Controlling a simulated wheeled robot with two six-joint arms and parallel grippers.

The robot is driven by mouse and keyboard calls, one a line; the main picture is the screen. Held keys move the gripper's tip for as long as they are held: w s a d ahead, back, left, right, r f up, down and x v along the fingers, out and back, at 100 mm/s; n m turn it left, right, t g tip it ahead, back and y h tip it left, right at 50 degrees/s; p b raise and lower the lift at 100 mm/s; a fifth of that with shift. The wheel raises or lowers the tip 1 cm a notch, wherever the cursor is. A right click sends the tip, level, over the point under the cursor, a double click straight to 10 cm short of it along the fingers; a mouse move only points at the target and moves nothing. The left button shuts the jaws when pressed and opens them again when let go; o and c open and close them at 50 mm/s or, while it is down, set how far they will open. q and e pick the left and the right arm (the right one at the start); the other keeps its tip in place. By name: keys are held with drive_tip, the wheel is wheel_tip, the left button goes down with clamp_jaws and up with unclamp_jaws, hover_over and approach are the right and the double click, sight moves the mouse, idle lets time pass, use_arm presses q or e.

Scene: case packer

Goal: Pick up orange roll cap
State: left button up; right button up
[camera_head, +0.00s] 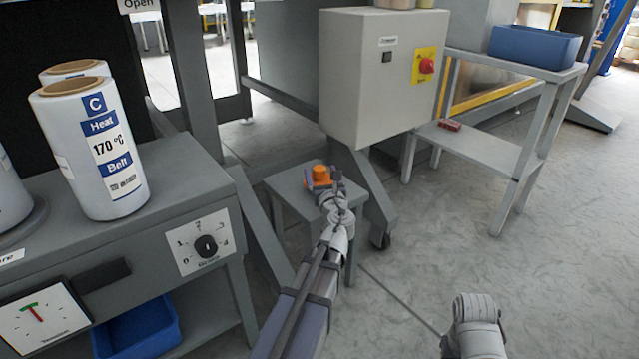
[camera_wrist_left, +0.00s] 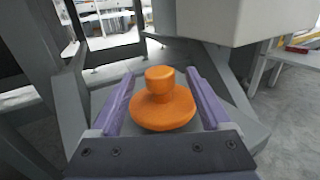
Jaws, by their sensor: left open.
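The orange roll cap (camera_head: 319,175) sits on a small grey stool-like table (camera_head: 284,187) below the control box. It has a wide round base and a narrower knob on top, and stands upright in the left wrist view (camera_wrist_left: 162,104). My left gripper (camera_head: 324,178) reaches down to it. In the left wrist view the left gripper (camera_wrist_left: 163,100) is open, with a purple finger on each side of the cap and a visible gap to the knob. In the head view the gripper partly hides the cap. No right gripper fingers show.
A grey control box (camera_head: 358,80) with a red knob overhangs the small table. A grey machine bench (camera_head: 190,180) with white film rolls (camera_head: 100,150) stands at left. A shelf table (camera_head: 480,145) with a blue bin (camera_head: 535,47) is at right. Open floor lies at lower right.

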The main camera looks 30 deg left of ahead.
use_arm(q)
drive_tip(key=x, duration=0.5)
drive_tip(key=shift+w+a, duration=0.1)
clamp_jaws()
idle(0.6)
